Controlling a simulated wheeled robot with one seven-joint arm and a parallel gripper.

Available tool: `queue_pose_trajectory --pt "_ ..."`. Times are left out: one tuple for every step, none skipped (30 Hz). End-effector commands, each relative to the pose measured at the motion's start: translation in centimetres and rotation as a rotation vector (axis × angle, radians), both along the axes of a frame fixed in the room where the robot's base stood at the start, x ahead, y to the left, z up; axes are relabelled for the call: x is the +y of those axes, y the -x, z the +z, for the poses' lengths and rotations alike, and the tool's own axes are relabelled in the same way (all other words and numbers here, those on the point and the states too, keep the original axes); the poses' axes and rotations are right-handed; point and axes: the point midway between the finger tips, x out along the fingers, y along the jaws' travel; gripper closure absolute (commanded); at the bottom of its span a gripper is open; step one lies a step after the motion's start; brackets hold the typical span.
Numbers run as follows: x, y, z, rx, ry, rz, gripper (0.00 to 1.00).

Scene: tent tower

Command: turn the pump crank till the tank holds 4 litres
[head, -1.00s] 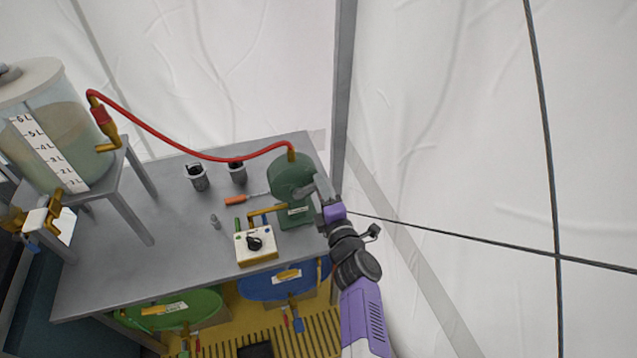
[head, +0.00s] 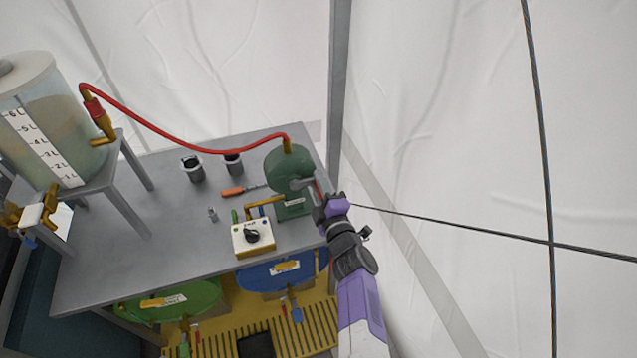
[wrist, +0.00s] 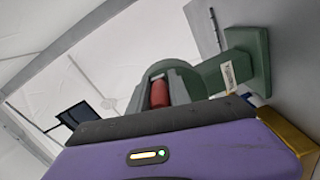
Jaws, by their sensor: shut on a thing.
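The green pump (head: 287,168) stands at the right end of the grey table, with its grey crank arm (head: 301,184) on the side toward my gripper. My gripper (head: 322,200) is at the crank. In the wrist view, its jaws (wrist: 160,92) are shut on the red crank handle (wrist: 159,93), and the green pump body (wrist: 240,62) is just behind. The clear tank (head: 58,125) stands on a raised stand at the left, with a litre scale (head: 40,145) on its front. Murky liquid fills much of it. I cannot read the exact level.
A red hose (head: 180,143) runs from pump to tank. On the table (head: 150,262) are a selector box (head: 252,238), two dark cups (head: 192,168) and an orange-handled screwdriver (head: 232,191). Green (head: 170,303) and blue (head: 270,278) barrels stand below. A tent pole (head: 339,80) rises behind.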

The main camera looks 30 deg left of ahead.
Motion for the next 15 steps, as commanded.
queue_pose_trajectory --pt "0.58 0.16 0.74 -0.009 -0.009 0.011 1.0" --pt "0.58 0.15 0.76 -0.009 -0.009 0.011 1.0" --pt "0.57 0.14 0.77 -0.01 -0.01 0.011 1.0" --pt "0.58 0.13 0.79 -0.011 -0.01 0.011 1.0" --pt "0.57 0.13 0.81 -0.011 -0.01 0.011 0.72" --pt "0.55 0.1 0.81 -0.011 -0.009 0.01 0.64" --pt "0.53 0.09 0.78 -0.011 -0.009 0.01 0.59" --pt "0.48 0.08 0.73 -0.01 -0.008 0.009 0.57" --pt "0.42 0.06 0.66 -0.009 -0.007 0.007 0.57" --pt "0.38 0.05 0.61 -0.009 -0.007 0.006 0.57" --pt "0.34 0.03 0.57 -0.008 -0.006 0.006 0.57" --pt "0.3 0.02 0.52 -0.007 -0.005 0.005 0.57" --pt "0.27 0.01 0.49 -0.007 -0.005 0.005 0.57" --pt "0.24 0.0 0.46 -0.007 -0.005 0.004 0.57" --pt "0.21 0.0 0.43 -0.006 -0.004 0.004 0.57"
